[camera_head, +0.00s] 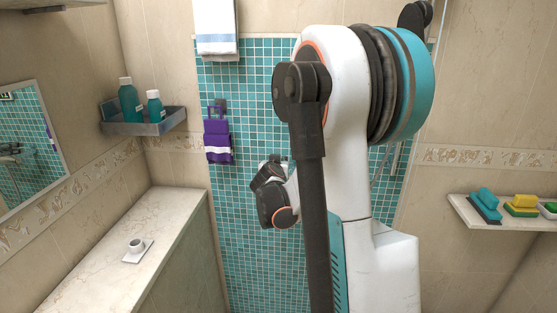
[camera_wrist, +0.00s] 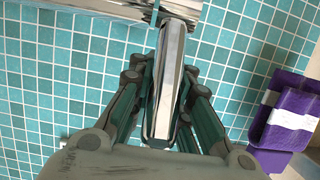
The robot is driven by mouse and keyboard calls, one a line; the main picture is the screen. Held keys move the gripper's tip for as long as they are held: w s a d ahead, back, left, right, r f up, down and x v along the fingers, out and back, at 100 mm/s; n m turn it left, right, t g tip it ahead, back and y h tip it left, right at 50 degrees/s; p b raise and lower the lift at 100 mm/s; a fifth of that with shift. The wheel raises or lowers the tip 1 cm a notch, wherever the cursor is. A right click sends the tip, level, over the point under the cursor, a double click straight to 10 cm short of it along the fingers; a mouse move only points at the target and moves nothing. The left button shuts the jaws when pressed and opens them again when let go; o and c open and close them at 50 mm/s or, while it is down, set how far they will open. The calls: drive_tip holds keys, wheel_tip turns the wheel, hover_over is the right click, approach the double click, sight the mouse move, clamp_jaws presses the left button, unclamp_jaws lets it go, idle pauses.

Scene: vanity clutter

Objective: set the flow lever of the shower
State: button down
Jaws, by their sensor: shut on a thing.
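The shower's flow lever (camera_wrist: 168,82) is a chrome bar in the wrist view, pointing from the top middle toward my palm. It joins the chrome mixer body (camera_wrist: 100,8) along the top edge. My gripper (camera_wrist: 163,72) has one finger on each side of the lever and is shut on it. In the head view my gripper (camera_head: 268,185) is at the teal tiled wall, left of my arm. The lever cannot be made out there, and my arm covers much of the shower.
A purple towel (camera_head: 217,141) hangs left of my gripper; it also shows in the wrist view (camera_wrist: 288,112). A corner shelf (camera_head: 150,124) holds teal bottles. A right shelf (camera_head: 465,211) holds sponges.

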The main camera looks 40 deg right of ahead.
drive_tip(key=shift+w+d+r+g+y+p, duration=0.2)
drive_tip(key=shift+w+d+g+y+p, duration=0.35)
drive_tip(key=shift+g+y+p, duration=0.5)
drive_tip(key=shift+w+d+f+g+y+p, duration=0.25)
drive_tip(key=shift+d+g+y+p, duration=0.15)
drive_tip(key=shift+p, duration=0.5)
drive_tip(key=c, duration=1.4)
unclamp_jaws()
drive_tip(key=shift+c, duration=0.2)
